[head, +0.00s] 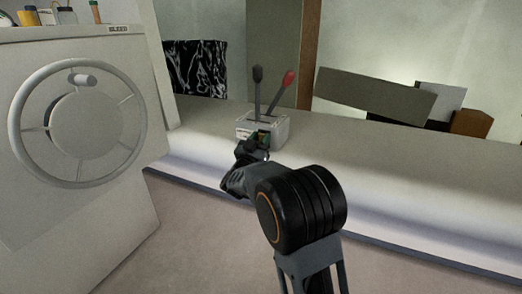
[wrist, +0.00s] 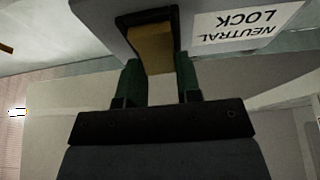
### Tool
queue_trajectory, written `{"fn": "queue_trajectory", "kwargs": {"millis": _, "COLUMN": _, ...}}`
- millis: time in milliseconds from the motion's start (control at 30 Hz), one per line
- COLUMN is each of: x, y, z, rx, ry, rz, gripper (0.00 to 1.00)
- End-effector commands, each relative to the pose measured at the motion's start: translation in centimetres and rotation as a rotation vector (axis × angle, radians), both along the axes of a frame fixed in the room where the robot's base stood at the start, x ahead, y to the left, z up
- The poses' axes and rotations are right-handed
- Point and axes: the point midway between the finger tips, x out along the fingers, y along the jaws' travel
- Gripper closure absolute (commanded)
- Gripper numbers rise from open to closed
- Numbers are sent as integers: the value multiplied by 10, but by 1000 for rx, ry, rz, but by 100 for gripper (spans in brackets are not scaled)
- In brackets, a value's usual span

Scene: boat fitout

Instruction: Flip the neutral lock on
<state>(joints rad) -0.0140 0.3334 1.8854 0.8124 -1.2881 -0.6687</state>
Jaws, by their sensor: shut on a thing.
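The grey control box (head: 280,131) stands on the pale ledge, with a black-knobbed lever (head: 257,85) and a red-knobbed lever (head: 283,88) rising from its top. In the wrist view a white label (wrist: 245,24) reading "NEUTRAL LOCK" appears upside down on the box. Beside it is a yellow-brown tab (wrist: 152,45), the lock, in a dark slot. My gripper (wrist: 159,75) has its green fingers on either side of the tab and is shut on it. In the head view my gripper (head: 262,141) is at the near face of the box and hides part of it.
A grey console (head: 110,215) with a large spoked wheel (head: 75,124) stands at the left, with small bottles on top. The ledge (head: 400,170) is clear to the right of the box. A tilted grey panel (head: 375,95) and a brown block (head: 471,123) lie behind the ledge.

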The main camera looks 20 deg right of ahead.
Motion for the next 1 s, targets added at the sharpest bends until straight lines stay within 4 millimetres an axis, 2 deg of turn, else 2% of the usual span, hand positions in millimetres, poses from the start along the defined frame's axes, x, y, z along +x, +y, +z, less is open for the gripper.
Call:
{"fn": "queue_trajectory", "kwargs": {"millis": 33, "x": 0, "y": 0, "z": -7, "rx": -16, "ry": -16, "rz": 0, "gripper": 92}}
{"fn": "queue_trajectory", "kwargs": {"millis": 500, "x": 0, "y": 1, "z": -2, "rx": -49, "ry": -45, "rz": 2, "gripper": 92}}
{"fn": "queue_trajectory", "kwargs": {"millis": 533, "x": 0, "y": 1, "z": -2, "rx": -49, "ry": -45, "rz": 2, "gripper": 66}}
{"fn": "queue_trajectory", "kwargs": {"millis": 600, "x": 0, "y": 1, "z": -2, "rx": -49, "ry": -44, "rz": 2, "gripper": 60}}
{"fn": "queue_trajectory", "kwargs": {"millis": 800, "x": 0, "y": 1, "z": -2, "rx": -48, "ry": -44, "rz": 1, "gripper": 43}}
{"fn": "queue_trajectory", "kwargs": {"millis": 1000, "x": -1, "y": 1, "z": -2, "rx": -48, "ry": -44, "rz": 0, "gripper": 43}}
